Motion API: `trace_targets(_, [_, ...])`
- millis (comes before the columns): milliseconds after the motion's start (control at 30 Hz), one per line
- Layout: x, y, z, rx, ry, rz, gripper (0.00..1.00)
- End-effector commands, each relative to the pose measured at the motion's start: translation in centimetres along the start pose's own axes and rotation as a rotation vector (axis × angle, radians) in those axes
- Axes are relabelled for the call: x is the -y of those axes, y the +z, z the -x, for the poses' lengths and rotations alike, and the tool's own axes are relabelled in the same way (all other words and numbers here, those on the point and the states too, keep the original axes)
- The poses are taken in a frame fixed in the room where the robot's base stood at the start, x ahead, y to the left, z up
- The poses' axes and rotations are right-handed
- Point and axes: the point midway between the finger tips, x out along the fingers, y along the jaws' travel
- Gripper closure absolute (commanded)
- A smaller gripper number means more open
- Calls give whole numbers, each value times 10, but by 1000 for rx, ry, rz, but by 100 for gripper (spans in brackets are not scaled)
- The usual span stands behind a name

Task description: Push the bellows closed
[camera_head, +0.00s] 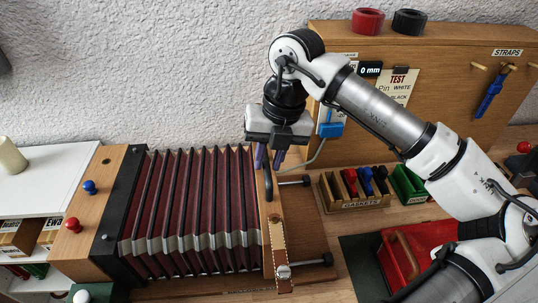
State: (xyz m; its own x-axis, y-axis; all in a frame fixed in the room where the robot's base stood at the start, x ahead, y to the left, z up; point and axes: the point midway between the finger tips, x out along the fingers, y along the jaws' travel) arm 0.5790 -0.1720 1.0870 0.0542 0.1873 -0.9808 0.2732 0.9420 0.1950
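The bellows (190,205), with dark red pleats and black ribs, lies stretched out on the left side of the bench. Its left end is a black frame on a wooden block (98,225). Its right end is a wooden board (264,225) with a leather strap (279,245) and a dark upright handle (268,186). My gripper (270,160) points down over the far part of this right end, just above or at the handle. Its two purple fingers show a small gap between them. I cannot tell whether they touch or hold the handle.
Two dark-tipped rods (300,181) stick out right of the end board. Further right are a gaskets tray (355,204), a green bin (410,187) and a red bin (405,255). A wooden cabinet (440,60) stands behind. A white shelf unit (45,170) is at left.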

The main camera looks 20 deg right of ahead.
Motion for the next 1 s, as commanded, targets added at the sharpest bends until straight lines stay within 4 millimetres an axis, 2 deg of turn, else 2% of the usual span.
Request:
trace_targets(33, [0,0,0,0,0,0,84])
trace_targets(167, [0,0,0,0,0,0,100])
trace_targets(567, [-6,0,-2,0,0,2,100])
trace_targets(733, [-32,0,-10,2,-1,7,100])
trace_targets(1000, [-97,0,-23,3,1,6,100])
